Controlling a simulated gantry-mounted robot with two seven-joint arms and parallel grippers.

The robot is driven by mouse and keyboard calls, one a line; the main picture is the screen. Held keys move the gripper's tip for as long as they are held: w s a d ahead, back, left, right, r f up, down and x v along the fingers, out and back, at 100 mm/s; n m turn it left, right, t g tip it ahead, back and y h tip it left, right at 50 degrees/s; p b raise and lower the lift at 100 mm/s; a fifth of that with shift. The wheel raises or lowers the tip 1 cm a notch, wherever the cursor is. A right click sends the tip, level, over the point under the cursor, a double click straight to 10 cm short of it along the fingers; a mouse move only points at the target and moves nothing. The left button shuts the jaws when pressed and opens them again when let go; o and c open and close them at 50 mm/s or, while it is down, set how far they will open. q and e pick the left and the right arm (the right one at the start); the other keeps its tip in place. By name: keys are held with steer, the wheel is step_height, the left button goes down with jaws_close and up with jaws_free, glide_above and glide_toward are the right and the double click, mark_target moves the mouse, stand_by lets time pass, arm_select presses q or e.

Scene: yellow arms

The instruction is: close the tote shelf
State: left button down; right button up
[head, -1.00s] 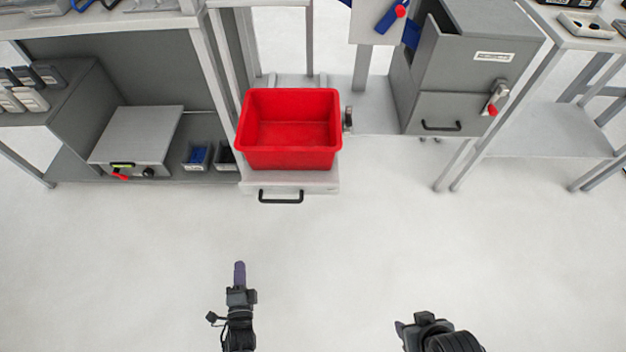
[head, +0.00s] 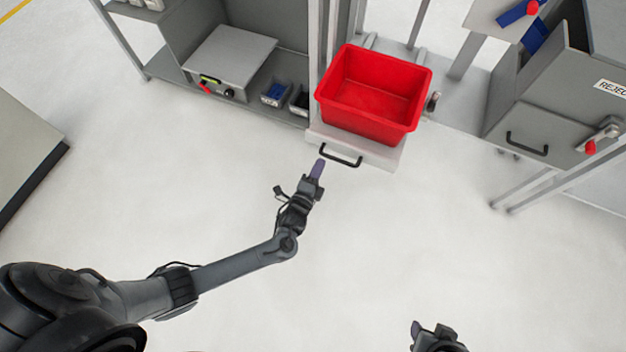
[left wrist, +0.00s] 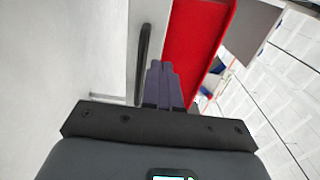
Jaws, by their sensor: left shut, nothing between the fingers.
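The tote shelf (head: 372,152) is a light grey pull-out shelf with a black bar handle (head: 340,156) on its front. It is pulled out and carries a red tote (head: 371,96). My left gripper (head: 318,168) is shut and empty, its purple fingertips just in front of the handle's left end. In the left wrist view, the shut purple fingers (left wrist: 163,82) appear beside the black handle (left wrist: 143,62), with the red tote (left wrist: 195,45) behind; contact cannot be told. My right gripper (head: 416,330) shows only partly at the bottom edge, its jaw state unclear.
A grey cabinet with a black handle (head: 527,143) and a red-tipped latch (head: 590,147) stands right of the shelf. A grey box (head: 229,62) and small bins (head: 275,93) sit on a low shelf to the left. The floor in front is clear.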

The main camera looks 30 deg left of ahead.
mark_target(331, 142)
arm_select(q)
steer(key=w+b, duration=0.1)
steer(key=w, duration=0.1)
steer(key=w+b, duration=0.1)
steer(key=w, duration=0.1)
steer(key=w+b, duration=0.1)
steer(key=w, duration=0.1)
steer(key=shift+w+a+f, duration=0.1)
steer(key=shift+a+f, duration=0.05)
steer(key=shift+a, duration=0.25)
steer(key=shift+w+a, duration=0.1)
steer(key=shift+w, duration=0.35)
